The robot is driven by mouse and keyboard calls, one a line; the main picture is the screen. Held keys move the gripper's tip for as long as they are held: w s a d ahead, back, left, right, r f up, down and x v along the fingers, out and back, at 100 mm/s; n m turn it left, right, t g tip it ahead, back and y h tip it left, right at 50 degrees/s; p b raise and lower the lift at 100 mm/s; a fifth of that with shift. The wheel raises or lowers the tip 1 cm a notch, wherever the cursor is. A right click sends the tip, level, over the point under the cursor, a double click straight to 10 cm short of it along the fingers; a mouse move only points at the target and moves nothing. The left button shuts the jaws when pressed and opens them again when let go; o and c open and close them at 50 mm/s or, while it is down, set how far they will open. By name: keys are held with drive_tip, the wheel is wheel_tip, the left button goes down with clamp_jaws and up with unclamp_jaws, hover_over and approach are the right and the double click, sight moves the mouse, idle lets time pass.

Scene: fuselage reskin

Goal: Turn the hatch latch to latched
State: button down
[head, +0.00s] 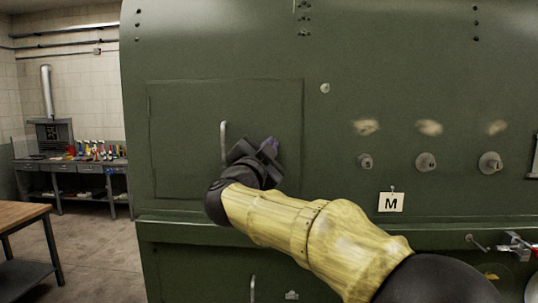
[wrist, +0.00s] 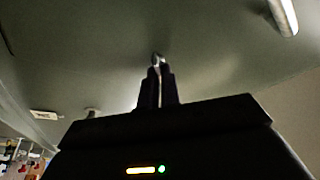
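The closed hatch (head: 185,110) is a square outlined panel in the green fuselage wall, with a pale upright bar handle (head: 223,141). The handle also shows at the top right of the wrist view (wrist: 283,15). My gripper (head: 270,147) is at the hatch's right edge, right of the handle, and hides the latch in the head view. In the wrist view my gripper (wrist: 160,72) has its fingers close together around a small pale metal piece, which looks like the hatch latch (wrist: 157,59). Most of the latch is hidden, and its angle cannot be told.
A small round knob (head: 325,88) sits up and right of the hatch. Several grey knobs (head: 426,162) and a card marked M (head: 391,202) are further right. A ledge (head: 180,226) runs below the hatch. A wooden table (head: 20,218) stands at left, with open floor beside it.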

drive_tip(key=m+g, duration=0.1)
drive_tip(key=m, duration=0.2)
drive_tip(key=m+g, duration=0.1)
drive_tip(key=m, duration=0.2)
drive_tip(key=m+g, duration=0.1)
drive_tip(key=m, duration=0.3)
drive_tip(key=shift+g+h, duration=0.4)
drive_tip(key=c, duration=1.6)
unclamp_jaws()
drive_tip(key=b+v, duration=0.5)
drive_tip(key=v, duration=1.2)
drive_tip(key=shift+s+a+b, duration=0.1)
drive_tip(key=shift+s+b, duration=0.1)
drive_tip(key=shift+b, duration=0.2)
